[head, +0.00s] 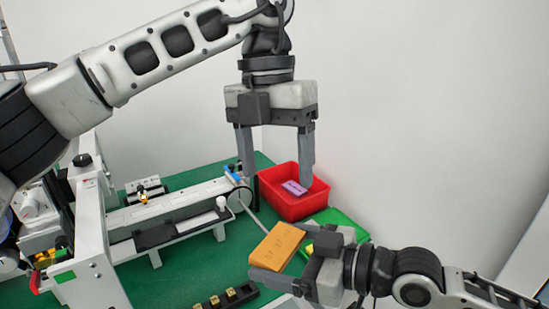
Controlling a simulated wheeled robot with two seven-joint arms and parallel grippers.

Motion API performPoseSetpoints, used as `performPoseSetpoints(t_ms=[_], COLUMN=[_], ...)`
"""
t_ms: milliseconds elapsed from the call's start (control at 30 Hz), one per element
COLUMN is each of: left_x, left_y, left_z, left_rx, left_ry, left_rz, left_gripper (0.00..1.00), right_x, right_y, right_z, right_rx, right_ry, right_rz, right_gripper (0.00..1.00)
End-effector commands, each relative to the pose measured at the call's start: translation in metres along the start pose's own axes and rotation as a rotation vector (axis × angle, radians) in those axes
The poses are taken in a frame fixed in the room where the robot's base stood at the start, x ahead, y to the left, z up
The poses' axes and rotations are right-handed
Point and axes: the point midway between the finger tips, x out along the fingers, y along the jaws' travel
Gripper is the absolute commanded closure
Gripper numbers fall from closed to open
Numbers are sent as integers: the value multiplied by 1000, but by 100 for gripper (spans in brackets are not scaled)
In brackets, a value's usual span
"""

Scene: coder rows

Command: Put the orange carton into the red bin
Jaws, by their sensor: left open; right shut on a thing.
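The orange carton (276,244) is in my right gripper (287,262) at the lower middle of the head view. The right gripper is shut on it, and its jaws hide part of the carton. The red bin (287,208) stands behind the carton and a little above it in the picture, with a purple item (294,188) inside. My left gripper (276,178) is open and empty, with its fingers pointing down in front of the bin's upper part.
A green bin (345,224) is next to the red bin, partly hidden by my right gripper. A coder machine with a white conveyor (170,211) fills the left. A dark strip with several yellow pieces (230,295) lies at the front. White walls close the back.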

Motion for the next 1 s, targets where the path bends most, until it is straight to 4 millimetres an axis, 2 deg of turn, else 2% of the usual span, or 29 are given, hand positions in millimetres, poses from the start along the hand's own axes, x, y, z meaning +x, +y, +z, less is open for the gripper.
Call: performPoseSetpoints(t_ms=[167,500,633,800,1000], left_x=[16,79,99,114,118], left_y=[3,3,4,4,4], left_z=[-1,-1,-2,-1,-1], left_rx=[-8,-5,-6,-6,-5], left_ry=[7,5,5,3,3], left_rz=[18,13,12,12,13], left_gripper=[28,28,28,28,28], right_x=[0,0,0,0,0], right_y=[0,0,0,0,0], right_z=[0,0,0,0,0], right_rx=[0,0,0,0,0], right_ry=[0,0,0,0,0], right_rz=[0,0,0,0,0], right_gripper=[38,38,38,37,37])
